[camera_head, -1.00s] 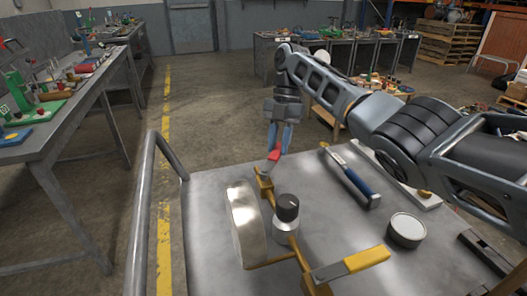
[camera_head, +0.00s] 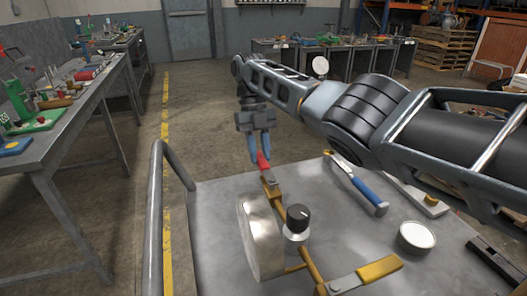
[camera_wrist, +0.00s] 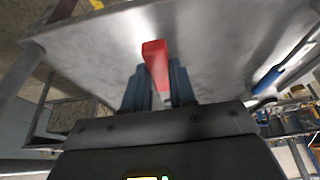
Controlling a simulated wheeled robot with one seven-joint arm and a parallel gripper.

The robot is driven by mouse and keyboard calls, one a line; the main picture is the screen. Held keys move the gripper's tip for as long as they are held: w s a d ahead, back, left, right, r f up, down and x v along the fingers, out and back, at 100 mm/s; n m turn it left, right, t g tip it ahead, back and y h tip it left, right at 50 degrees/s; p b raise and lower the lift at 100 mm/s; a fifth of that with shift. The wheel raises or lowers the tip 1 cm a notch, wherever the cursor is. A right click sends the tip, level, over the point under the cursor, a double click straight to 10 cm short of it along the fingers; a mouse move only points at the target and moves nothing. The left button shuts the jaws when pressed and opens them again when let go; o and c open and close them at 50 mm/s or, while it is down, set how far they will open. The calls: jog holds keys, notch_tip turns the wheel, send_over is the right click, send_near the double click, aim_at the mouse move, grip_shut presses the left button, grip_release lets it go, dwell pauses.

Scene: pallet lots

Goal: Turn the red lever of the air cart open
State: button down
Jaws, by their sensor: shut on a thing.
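The air cart (camera_head: 215,225) has a flat grey metal top with a bent tube handle at its left. A brass pipe (camera_head: 306,262) on it carries a round silver gauge (camera_head: 262,240) and a black knob (camera_head: 297,218). The red lever (camera_head: 263,163) is at the far end of the pipe. My gripper (camera_head: 261,152) is shut on the red lever, its blue fingers on both sides of it. In the wrist view the red lever (camera_wrist: 156,62) sticks out between the fingers (camera_wrist: 158,88). The lever's base is hidden there.
A yellow-handled lever (camera_head: 378,268) is at the near end of the pipe. A blue-handled tool (camera_head: 365,190) and a round white-topped tin (camera_head: 416,237) lie on the cart top to the right. A cluttered workbench (camera_head: 60,135) stands at the left.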

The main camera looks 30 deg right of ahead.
jog(key=shift+w+a, duration=0.1)
jog(key=shift+a, duration=0.05)
dwell(0.3)
jog(key=c, duration=0.9)
grip_release()
jog(key=shift+r, duration=0.1)
notch_tip(320, 180, up, 4)
jog(key=p, duration=0.3)
jog(key=shift+r+p, duration=0.15)
jog(key=shift+p, duration=0.2)
jog(key=shift+s+d+r+p, duration=1.1)
jog(key=shift+d+p, duration=0.25)
jog(key=shift+d, duration=0.3)
jog(key=shift+s+d+r+p, duration=1.05)
jog(key=shift+d+p, duration=0.35)
jog(key=shift+d, duration=0.2)
jog(key=shift+s+d+r+p, duration=1.1)
jog(key=shift+d+p, duration=0.25)
jog(key=shift+d, duration=0.3)
